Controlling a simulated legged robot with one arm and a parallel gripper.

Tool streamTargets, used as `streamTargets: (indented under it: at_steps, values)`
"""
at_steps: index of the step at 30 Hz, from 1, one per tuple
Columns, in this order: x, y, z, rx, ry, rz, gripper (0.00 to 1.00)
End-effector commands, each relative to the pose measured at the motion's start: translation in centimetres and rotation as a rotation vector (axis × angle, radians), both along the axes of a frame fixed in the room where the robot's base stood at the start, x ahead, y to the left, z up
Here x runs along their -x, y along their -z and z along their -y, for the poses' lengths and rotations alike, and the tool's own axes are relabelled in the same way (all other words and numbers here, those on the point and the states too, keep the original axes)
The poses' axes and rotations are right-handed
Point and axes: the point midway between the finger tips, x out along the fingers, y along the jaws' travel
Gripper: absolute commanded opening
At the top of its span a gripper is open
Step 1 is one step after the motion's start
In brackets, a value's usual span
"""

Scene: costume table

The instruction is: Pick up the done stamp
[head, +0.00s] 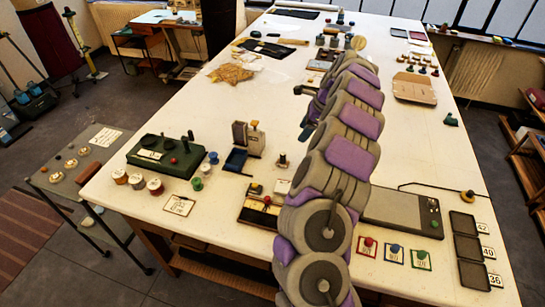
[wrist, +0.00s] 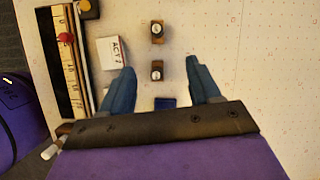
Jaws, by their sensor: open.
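Two small stamp-like pieces with wooden bases and dark, pale-marked tops show in the wrist view, a nearer one (wrist: 157,71) and a farther one (wrist: 157,32). I cannot read which is the done stamp. My gripper (wrist: 160,65) is open and empty, its two blue fingers on either side of the nearer piece in the picture. I see no contact, and the height gap is unclear. In the head view a small dark-topped stamp (head: 283,161) stands upright on the white table (head: 215,102). My gripper (head: 307,122) is partly hidden by my arm there.
A white ACT 2 box (wrist: 111,52) and a scaled tray (wrist: 74,75) with a red knob lie left of the fingers. A dark blue piece (wrist: 165,103) lies between them. A green device (head: 166,156) and several jars stand left. The table right of the fingers is clear.

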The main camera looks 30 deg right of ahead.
Motion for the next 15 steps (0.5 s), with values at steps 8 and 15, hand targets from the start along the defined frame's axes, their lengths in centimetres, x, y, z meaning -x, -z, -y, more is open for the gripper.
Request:
streamTargets:
  at_steps: [8,15]
  values:
    - [-0.9,2.6,-2.2,0.008,0.000,-0.005,0.62]
    - [-2.3,7.0,-3.3,0.009,0.000,-0.003,0.62]
